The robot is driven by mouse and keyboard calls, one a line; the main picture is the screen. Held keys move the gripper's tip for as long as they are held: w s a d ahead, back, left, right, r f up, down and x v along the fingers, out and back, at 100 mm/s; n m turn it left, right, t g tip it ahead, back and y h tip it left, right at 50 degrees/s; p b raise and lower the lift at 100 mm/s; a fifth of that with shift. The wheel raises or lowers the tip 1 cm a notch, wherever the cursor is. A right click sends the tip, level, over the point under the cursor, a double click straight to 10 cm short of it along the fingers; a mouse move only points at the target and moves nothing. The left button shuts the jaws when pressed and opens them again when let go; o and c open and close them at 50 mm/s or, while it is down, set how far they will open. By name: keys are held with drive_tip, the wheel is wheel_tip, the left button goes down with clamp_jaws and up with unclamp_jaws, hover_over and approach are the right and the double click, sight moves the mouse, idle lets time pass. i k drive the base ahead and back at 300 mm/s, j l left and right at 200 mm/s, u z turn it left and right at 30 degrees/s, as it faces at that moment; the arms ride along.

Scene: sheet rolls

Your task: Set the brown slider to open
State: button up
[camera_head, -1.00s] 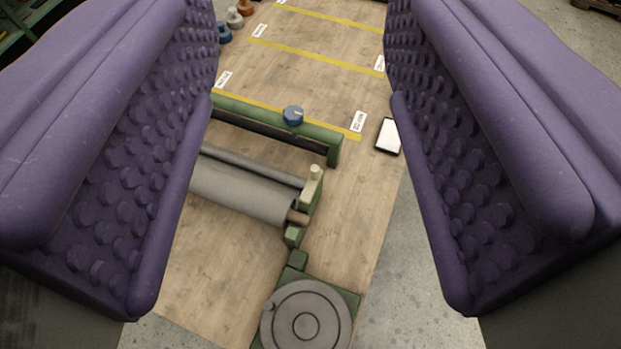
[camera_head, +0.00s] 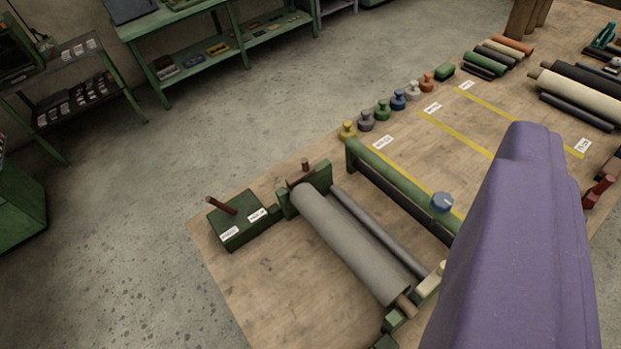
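A green box (camera_head: 243,227) with two small white labels stands at the near left edge of the wooden table. A brown rod-like handle (camera_head: 222,206) sticks up from it, leaning to the upper left, and looks like the brown slider. The label words are too small to read. A second brown knob (camera_head: 305,165) tops the green roller stand just right of the box. My gripper (camera_head: 530,150) shows as a purple padded shape at lower right, well apart from the box. Its finger opening does not show.
A grey roll (camera_head: 350,240) lies in the green stand. Several coloured knobbed weights (camera_head: 382,110) line the table's far edge. Open floor (camera_head: 130,240) lies left of the table.

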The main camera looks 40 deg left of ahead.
sight(308, 169)
drive_tip(key=k+j, duration=0.15)
drive_tip(key=j, duration=0.15)
drive_tip(key=k+j, duration=0.2)
drive_tip(key=i+j+z, duration=0.15)
drive_tip(key=j, duration=0.7)
drive_tip(key=j+z, duration=0.1)
drive_tip(key=j, duration=0.7)
drive_tip(key=i+j+z, duration=0.15)
drive_tip(key=i+j, duration=0.65)
